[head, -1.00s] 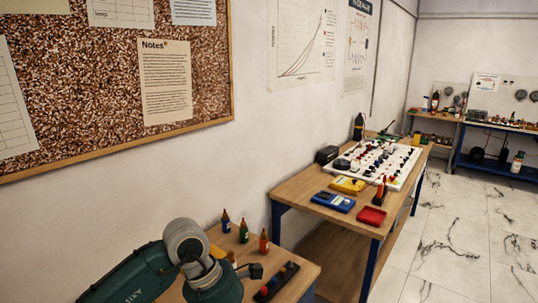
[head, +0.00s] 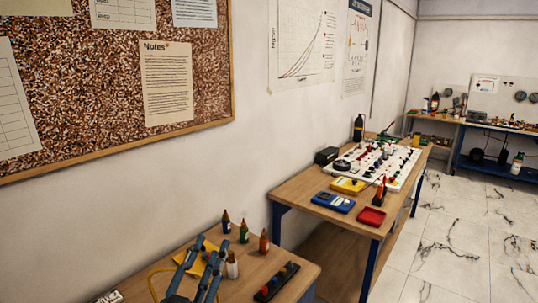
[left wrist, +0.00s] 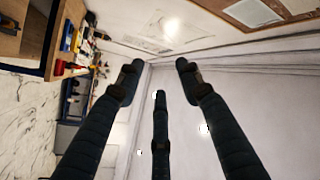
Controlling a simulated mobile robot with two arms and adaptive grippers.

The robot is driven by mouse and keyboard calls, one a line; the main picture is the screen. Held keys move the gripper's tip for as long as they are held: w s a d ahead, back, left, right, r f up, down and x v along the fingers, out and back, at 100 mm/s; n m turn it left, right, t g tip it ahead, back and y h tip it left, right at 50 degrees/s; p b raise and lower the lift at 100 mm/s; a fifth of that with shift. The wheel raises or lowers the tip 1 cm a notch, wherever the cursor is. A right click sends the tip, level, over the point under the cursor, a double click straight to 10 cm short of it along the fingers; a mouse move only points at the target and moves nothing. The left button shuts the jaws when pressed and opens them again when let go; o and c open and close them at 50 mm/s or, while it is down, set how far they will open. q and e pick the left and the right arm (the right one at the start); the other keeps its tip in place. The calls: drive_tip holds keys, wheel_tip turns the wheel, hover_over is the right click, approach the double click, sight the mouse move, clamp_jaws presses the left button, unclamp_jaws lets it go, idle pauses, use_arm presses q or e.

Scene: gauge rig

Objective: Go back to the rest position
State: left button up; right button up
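My left gripper (head: 203,256) shows at the bottom of the head view, its dark blue fingers pointing up in front of the near wooden table (head: 293,289). In the left wrist view the three fingers of this gripper (left wrist: 158,78) are spread apart with nothing between them. My right gripper is in neither view.
On the near table are several small bottles, among them a green one (head: 243,232) and a white one (head: 232,266), plus a dark strip with coloured knobs (head: 276,282). A second table holds a white panel (head: 377,163), meters and a red tray (head: 372,216). Marble floor (head: 455,230) is clear at right.

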use_arm(q)
drive_tip(key=s+a+f+n+g+y, duration=0.2)
drive_tip(key=s+a+f+g, duration=0.1)
drive_tip(key=f, duration=0.4)
drive_tip(key=s+a+f+n+g+y, duration=0.1)
drive_tip(key=s+a+f+n+g, duration=0.2)
drive_tip(key=f, duration=0.5)
drive_tip(key=s+a+f+n+g+y, duration=0.1)
drive_tip(key=s+a+f+g+y, duration=0.2)
drive_tip(key=f, duration=0.4)
drive_tip(key=s+f+n+g+h, duration=0.1)
drive_tip(key=s+f+g, duration=0.35)
drive_tip(key=s, duration=0.55)
drive_tip(key=s+f+g+h, duration=0.25)
drive_tip(key=s+f, duration=0.35)
drive_tip(key=s, duration=0.3)
drive_tip(key=s+f+g+b, duration=0.1)
drive_tip(key=s+f+b, duration=0.15)
drive_tip(key=f, duration=1.45)
drive_tip(key=s+f+g+b, duration=0.15)
drive_tip(key=f+b, duration=0.25)
drive_tip(key=f, duration=1.4)
drive_tip(key=s+a+f+y+b, duration=0.1)
drive_tip(key=s+a+f+b, duration=0.1)
drive_tip(key=s+f, duration=1.4)
drive_tip(key=shift+s+f+g+b, duration=0.25)
drive_tip(key=shift+f+g+b, duration=0.1)
drive_tip(key=shift+f+b, duration=0.5)
